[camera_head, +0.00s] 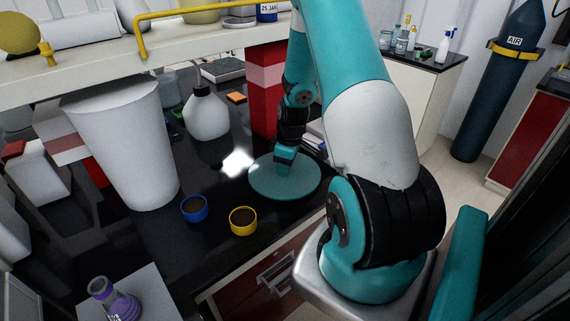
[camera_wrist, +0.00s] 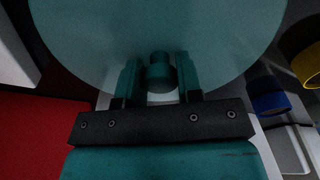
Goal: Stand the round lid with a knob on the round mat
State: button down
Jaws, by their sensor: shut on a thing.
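The round lid is a wide teal disc (camera_head: 262,185) over the black bench top near its front edge. It also fills the upper part of the wrist view (camera_wrist: 90,40). Its short teal knob (camera_wrist: 160,68) stands between my two fingers. My gripper (camera_head: 284,160) points down at the lid's middle and is shut on the knob. The lid looks about level; I cannot tell whether it hangs clear of the bench. I cannot make out a round mat in either view, and the lid hides what lies under it.
A blue-rimmed cup (camera_head: 194,208) and a yellow-rimmed cup (camera_head: 243,220) stand left of the lid. A white bottle (camera_head: 206,115) and a large white tub (camera_head: 125,140) are farther left. A red block (camera_head: 264,95) rises behind my gripper. A shelf (camera_head: 90,62) overhangs the bench.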

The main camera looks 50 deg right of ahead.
jog(key=shift+f, duration=0.15)
jog(key=shift+f, duration=0.1)
jog(key=c, duration=0.8)
grip_release()
